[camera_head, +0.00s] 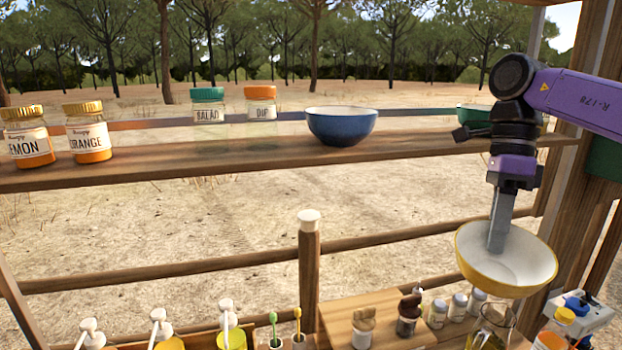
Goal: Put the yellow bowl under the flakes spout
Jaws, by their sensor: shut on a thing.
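The yellow bowl (470,262), yellow outside and cream inside, is at the right in the head view. My gripper (497,246) points down into it and is shut on the bowl. The bowl is tilted, with its inside partly facing me, and is held in the air above the lower counter, below the level of the upper shelf. The fingertips are hard to make out against the bowl. I cannot make out a flakes spout in this view.
A blue bowl (342,125) and several jars, one marked orange (87,132), stand on the upper shelf (250,160). Below the held bowl are a glass jug (490,328), small jars and an orange bottle (552,335). A capped post (309,265) stands mid-view. Pump bottles stand lower left.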

